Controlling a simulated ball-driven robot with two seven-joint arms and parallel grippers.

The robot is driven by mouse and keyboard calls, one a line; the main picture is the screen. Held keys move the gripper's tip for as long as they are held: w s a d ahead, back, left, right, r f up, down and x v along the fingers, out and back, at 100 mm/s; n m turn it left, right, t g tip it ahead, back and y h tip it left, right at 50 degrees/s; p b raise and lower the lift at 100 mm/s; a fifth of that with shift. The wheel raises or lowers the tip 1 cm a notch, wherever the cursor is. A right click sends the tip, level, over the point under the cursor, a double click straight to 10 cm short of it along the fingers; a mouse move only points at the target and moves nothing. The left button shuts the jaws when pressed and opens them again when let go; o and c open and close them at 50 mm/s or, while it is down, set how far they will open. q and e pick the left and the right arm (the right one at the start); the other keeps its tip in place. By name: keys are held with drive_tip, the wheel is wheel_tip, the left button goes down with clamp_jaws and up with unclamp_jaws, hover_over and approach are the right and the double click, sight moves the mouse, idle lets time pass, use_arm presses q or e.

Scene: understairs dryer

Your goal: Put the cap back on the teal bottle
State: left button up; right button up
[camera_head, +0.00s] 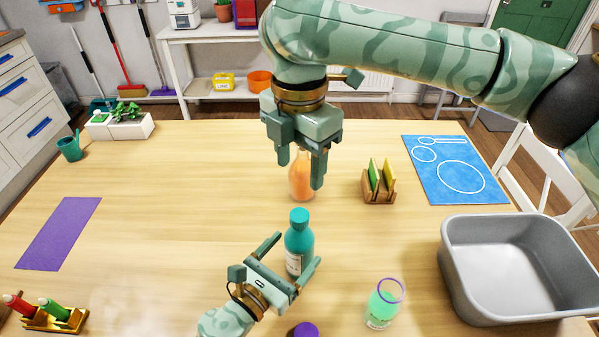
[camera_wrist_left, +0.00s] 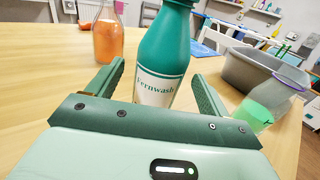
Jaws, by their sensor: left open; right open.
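The teal bottle (camera_head: 294,262) stands upright on the table, with a white "Fernwash" label in the left wrist view (camera_wrist_left: 163,60). Its top is teal in the head view; I cannot tell whether that is a cap or bare neck. My left gripper (camera_head: 299,248) is open, its fingers on either side of the bottle; in the left wrist view (camera_wrist_left: 158,72) contact is not clear. My right gripper (camera_head: 300,175) is open and empty, pointing down over an orange bottle. A purple round thing (camera_head: 304,330) is cut off at the bottom edge; I cannot tell whether it is a cap.
The orange bottle (camera_head: 302,183) stands behind the teal one. A green-filled clear container (camera_head: 381,307) with a purple rim stands right of it. A grey basin (camera_head: 470,292), sponge holder (camera_head: 379,197), blue mat (camera_head: 479,185) and marker stand (camera_head: 37,321) surround.

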use_arm(q)
drive_tip(key=b+v, duration=0.2)
drive_tip(key=v, duration=0.8)
drive_tip(key=shift+s+a+f+b, duration=0.2)
drive_tip(key=shift+s+b, duration=0.05)
drive_tip(key=shift+b, duration=0.05)
use_arm(e)
drive_tip(key=f, duration=0.3)
drive_tip(key=shift+w+f, duration=0.3)
drive_tip(key=shift+f, duration=0.25)
use_arm(q)
drive_tip(key=shift+s+a+r, duration=0.2)
drive_tip(key=shift+s+a, duration=0.05)
drive_tip(key=shift+s, duration=0.1)
drive_tip(key=shift+r, duration=0.1)
